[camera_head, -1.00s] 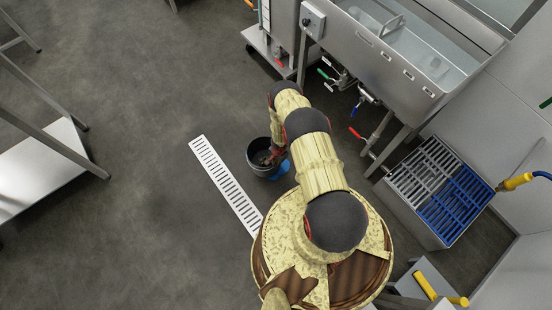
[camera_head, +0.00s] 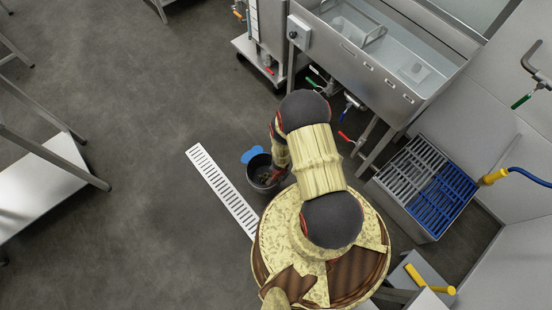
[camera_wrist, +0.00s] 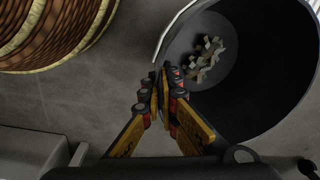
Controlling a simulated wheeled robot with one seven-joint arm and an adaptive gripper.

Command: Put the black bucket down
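The black bucket (camera_head: 259,169) is at the lower end of my arm, to the right of the floor grate. In the wrist view the bucket (camera_wrist: 262,108) fills the right side, open side towards the camera, with several small pale pieces (camera_wrist: 205,58) at its bottom. My gripper (camera_wrist: 166,80) has its fingertips close together at the bucket's near rim and appears shut on it. In the head view the gripper is largely hidden behind my arm. A blue patch (camera_head: 252,154) shows at the bucket's upper left edge. I cannot tell whether the bucket touches the floor.
The white floor grate (camera_head: 222,190) lies just left of the bucket. Grey floor further left is open up to a metal table (camera_head: 40,180). The steel tank (camera_head: 385,60) with coloured valves stands upper right. A box with grey and blue grids (camera_head: 440,190) is at right.

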